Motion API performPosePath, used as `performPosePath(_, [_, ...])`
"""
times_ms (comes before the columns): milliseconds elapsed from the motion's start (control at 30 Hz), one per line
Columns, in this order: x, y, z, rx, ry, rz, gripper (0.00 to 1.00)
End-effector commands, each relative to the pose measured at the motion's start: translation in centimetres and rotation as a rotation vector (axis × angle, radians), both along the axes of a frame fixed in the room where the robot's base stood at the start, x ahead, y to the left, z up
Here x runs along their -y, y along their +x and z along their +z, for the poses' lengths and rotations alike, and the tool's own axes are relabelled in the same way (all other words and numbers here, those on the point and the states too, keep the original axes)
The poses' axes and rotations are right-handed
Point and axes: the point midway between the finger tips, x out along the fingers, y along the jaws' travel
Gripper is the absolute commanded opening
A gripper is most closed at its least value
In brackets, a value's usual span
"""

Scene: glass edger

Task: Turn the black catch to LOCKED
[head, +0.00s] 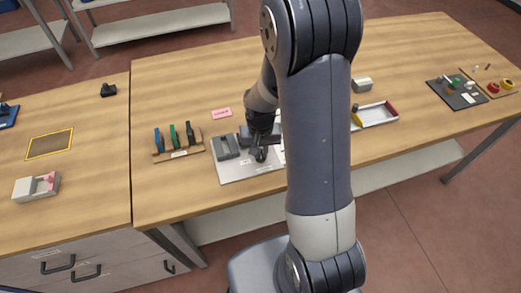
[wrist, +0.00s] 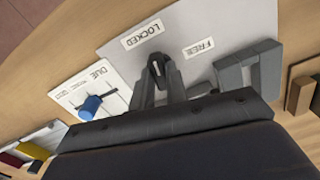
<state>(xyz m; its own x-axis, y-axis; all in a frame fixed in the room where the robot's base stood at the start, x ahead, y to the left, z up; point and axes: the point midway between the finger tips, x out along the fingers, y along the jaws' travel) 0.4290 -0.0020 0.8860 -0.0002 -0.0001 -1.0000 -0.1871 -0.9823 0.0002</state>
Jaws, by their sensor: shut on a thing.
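The black catch (wrist: 156,66) is between my gripper's fingers (wrist: 158,82) in the wrist view, and the gripper is shut on it. It sits on a light grey plate (wrist: 240,25). The LOCKED label (wrist: 142,33) lies just beyond the catch, and the FREE label (wrist: 198,47) lies to its right. The catch's tip shows nearer LOCKED, but the fingers hide much of it and I cannot tell its exact setting. In the head view my gripper (head: 261,154) is low over the plate (head: 235,177), and the arm hides part of the plate.
A grey block-like fixture (wrist: 250,68) stands right of the catch. A white DUE card (wrist: 90,90) with a blue knob (wrist: 91,104) is to the left. In the head view, a rack of coloured-handled tools (head: 178,150) stands left of the plate; a white tray (head: 378,116) is right of my arm.

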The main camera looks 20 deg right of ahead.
Motion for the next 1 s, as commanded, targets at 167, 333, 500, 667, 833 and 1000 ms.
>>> performPosePath(167, [0.00,0.04,-0.17,0.002,0.000,0.099,0.00])
performPosePath(333, [0.00,0.04,-0.08,0.001,0.000,0.189,0.00])
performPosePath(500, [-0.01,0.02,0.04,0.001,0.000,0.206,0.00])
performPosePath(667, [-0.01,0.02,0.04,0.001,0.000,0.206,0.00])
performPosePath(833, [-0.01,0.02,0.04,0.000,0.000,0.205,0.28])
performPosePath(1000, [-0.01,0.01,0.02,0.000,0.000,0.204,0.36])
